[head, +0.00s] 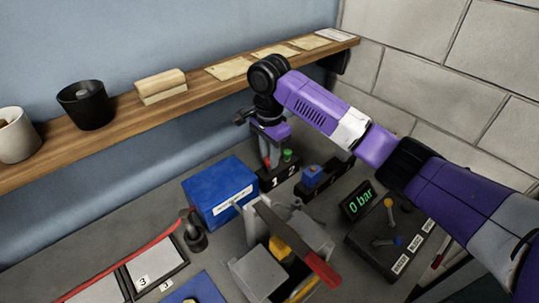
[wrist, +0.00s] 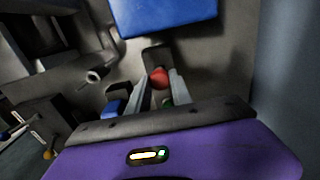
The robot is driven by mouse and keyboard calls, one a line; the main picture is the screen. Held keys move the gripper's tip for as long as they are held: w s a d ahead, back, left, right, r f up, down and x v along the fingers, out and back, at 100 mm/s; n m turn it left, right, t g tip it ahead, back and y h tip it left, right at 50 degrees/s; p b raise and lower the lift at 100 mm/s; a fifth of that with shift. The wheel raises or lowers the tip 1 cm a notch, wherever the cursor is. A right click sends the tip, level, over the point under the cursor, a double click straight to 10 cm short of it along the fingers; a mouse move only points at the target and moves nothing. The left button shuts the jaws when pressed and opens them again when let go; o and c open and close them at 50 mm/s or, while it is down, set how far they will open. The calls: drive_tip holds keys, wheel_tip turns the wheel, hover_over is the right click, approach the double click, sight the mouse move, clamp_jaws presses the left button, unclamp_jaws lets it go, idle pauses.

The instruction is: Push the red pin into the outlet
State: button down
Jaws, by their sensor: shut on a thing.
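My gripper (head: 265,150) points down at the black holder (head: 279,182) marked 1 and 2. It is shut on the red pin (wrist: 159,77), whose round red end shows between the fingertips in the wrist view. In the head view only a bit of red shows, at the holder's 1 side. I cannot tell whether the pin sits in the holder or just above it. A green pin (head: 288,155) stands beside it at the 2 side. A grey tube end (wrist: 97,75) shows in the wrist view; I cannot tell if it is the outlet.
A blue box (head: 218,190) stands close left of the holder. A second black holder with a blue piece (head: 312,171) stands to the right. The grey machine with a red-ended lever (head: 322,271) is in front. A gauge reading 0 bar (head: 358,201) is right; a wooden shelf (head: 205,85) is behind.

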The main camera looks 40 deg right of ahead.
drive_tip(key=shift+r, duration=0.15)
drive_tip(key=shift+r+p, duration=2.25)
drive_tip(key=shift+p, duration=0.55)
drive_tip(key=shift+r, duration=1)
drive_tip(key=shift+d, duration=0.1)
